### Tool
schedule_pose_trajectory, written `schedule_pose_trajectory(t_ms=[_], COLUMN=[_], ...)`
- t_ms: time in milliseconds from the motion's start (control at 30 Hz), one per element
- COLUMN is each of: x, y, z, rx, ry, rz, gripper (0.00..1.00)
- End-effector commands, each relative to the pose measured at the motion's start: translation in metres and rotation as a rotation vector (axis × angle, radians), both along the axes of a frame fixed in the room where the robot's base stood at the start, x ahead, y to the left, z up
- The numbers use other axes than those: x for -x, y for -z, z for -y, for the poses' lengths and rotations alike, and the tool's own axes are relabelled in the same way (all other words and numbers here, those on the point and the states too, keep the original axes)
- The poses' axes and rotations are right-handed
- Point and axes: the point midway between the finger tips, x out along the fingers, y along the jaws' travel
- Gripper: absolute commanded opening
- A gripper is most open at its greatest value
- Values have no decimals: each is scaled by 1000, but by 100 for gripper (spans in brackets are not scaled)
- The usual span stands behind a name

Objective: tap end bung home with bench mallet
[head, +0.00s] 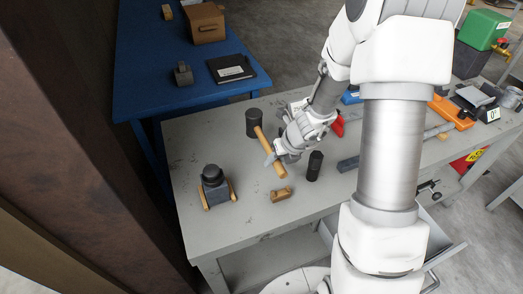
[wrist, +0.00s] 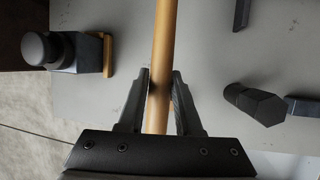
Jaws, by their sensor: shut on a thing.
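The bench mallet has a black cylindrical head (head: 252,122) and a pale wooden handle (head: 278,167). My gripper (head: 272,158) is shut on the handle. In the wrist view the handle (wrist: 162,50) runs between both fingers (wrist: 159,82), and the mallet head is out of frame. I cannot tell whether the mallet is clear of the bench. What looks like the end bung, a round black piece (head: 212,172), sits on a dark block (head: 215,193) between wooden strips, left of my gripper. The round piece (wrist: 38,48) also shows at the left in the wrist view.
A dark upright cylinder (head: 314,165) and a small wooden block (head: 281,194) stand near my gripper on the grey bench (head: 190,145). Tools and an orange item (head: 450,112) crowd the right side. A blue table (head: 135,70) is behind. Bench between mallet and dark block is clear.

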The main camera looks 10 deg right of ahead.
Motion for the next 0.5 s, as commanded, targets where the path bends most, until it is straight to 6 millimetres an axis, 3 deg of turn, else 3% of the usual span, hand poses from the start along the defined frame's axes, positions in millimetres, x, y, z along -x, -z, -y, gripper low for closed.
schedule_pose_trajectory(t_ms=[33,500], x=[-1,-1], y=[-10,-46], z=[0,0], rx=[0,0], ry=[-1,-1], rz=[2,2], gripper=[0,0])
